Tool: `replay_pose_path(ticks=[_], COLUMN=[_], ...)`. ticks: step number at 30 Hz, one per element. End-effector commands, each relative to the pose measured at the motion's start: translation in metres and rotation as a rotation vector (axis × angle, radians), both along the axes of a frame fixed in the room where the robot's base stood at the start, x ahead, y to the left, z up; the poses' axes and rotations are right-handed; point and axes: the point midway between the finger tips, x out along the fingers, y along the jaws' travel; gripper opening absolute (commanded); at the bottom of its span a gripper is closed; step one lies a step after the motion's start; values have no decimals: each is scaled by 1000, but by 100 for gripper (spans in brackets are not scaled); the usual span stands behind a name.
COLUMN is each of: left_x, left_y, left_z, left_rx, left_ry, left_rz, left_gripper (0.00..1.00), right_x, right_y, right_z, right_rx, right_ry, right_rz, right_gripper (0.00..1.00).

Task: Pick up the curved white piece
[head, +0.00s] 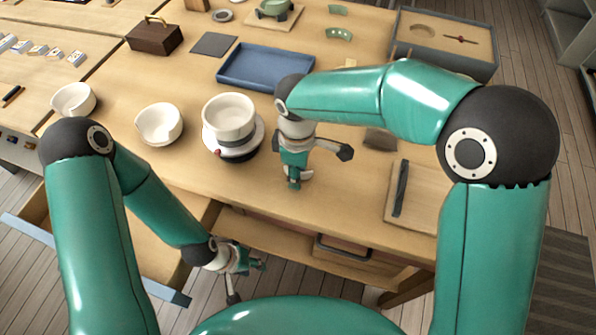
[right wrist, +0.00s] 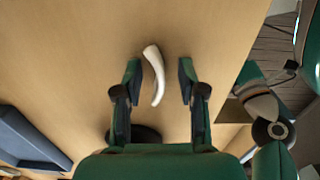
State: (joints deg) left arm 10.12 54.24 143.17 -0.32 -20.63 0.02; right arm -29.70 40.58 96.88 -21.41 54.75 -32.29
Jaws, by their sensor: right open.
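The curved white piece (right wrist: 153,75) lies on the wooden table in the right wrist view. It is slim and bent, wider at its far end. My right gripper (right wrist: 160,82) is open, with one finger on each side of the piece; the piece is closer to the left finger, and I see no grip on it. In the head view my right gripper (head: 295,180) points down close over the table, and the piece is mostly hidden by it. My left gripper (head: 252,264) hangs low by the open drawer at the table's front; its fingers are too small to read.
A white cup on a stand (head: 228,122), white bowls (head: 159,124) and a blue tray (head: 264,68) stand left of and behind my right gripper. A board with a dark tool (head: 420,205) lies to the right. The table's front edge is close. Bare wood surrounds the piece.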

Motion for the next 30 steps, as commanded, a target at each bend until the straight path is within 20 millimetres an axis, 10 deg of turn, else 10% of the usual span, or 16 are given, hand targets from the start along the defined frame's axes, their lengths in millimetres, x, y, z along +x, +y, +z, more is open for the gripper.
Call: replay_pose_path(ticks=[8,30], left_x=[0,0], left_y=[0,0], left_z=[0,1], left_rx=[0,0], left_ry=[0,0], left_rz=[0,0], left_gripper=[40,40], right_x=[0,1], right_y=[0,0], right_z=[0,20], right_rx=[0,2], right_ry=[0,-3], right_rz=[0,-1], right_gripper=[0,0])
